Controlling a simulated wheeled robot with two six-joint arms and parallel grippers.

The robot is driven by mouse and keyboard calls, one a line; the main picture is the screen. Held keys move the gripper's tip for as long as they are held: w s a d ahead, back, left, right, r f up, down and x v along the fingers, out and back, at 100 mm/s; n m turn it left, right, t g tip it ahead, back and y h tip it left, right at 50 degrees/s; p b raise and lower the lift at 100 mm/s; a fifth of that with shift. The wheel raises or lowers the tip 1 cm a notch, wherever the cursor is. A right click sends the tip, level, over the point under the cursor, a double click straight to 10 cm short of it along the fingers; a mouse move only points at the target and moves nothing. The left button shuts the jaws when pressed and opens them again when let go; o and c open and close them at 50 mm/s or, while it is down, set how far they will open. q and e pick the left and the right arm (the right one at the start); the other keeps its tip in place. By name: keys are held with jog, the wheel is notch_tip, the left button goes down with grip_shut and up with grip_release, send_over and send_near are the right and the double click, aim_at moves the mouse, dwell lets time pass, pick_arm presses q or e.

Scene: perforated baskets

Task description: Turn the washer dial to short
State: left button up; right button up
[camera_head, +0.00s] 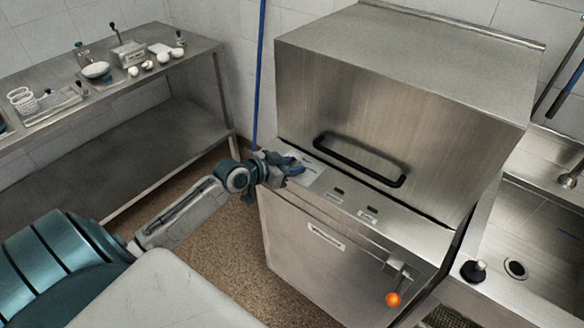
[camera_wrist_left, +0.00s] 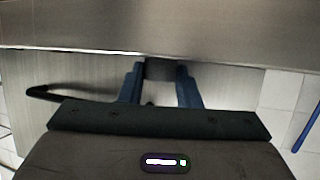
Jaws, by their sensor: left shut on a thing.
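The washer (camera_head: 400,90) is a large steel machine with a hood and a black bar handle (camera_head: 358,160). Its control ledge runs below the hood, with a pale panel (camera_head: 312,176) at the left end. My left gripper (camera_head: 293,168) is at that panel and covers the dial in the head view. In the left wrist view the blue fingers of my left gripper (camera_wrist_left: 161,76) are shut on the dark dial (camera_wrist_left: 160,69), one on each side. The dial's marks and pointer cannot be read. My right gripper is not in view.
An orange-knobbed lever (camera_head: 393,299) sticks out from the washer's lower front. A steel sink (camera_head: 535,235) adjoins on the right. A steel table (camera_head: 130,85) with dishes and utensils stands at the left. A blue pole (camera_head: 259,80) rises behind my left gripper.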

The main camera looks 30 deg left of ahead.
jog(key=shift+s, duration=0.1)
pick_arm(q)
jog(key=o, duration=1)
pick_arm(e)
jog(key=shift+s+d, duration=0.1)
pick_arm(q)
jog(key=shift+s+a+r, duration=0.2)
jog(key=shift+s, duration=0.25)
jog(key=p+v, duration=0.3)
jog(key=v, duration=0.6)
jog(key=shift+s+a+r, duration=0.1)
jog(key=shift+s+r, duration=0.1)
jog(key=shift+s, duration=0.1)
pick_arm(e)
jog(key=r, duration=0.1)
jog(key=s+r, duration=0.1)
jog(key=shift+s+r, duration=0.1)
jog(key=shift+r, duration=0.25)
pick_arm(q)
jog(key=shift+a+f, duration=0.1)
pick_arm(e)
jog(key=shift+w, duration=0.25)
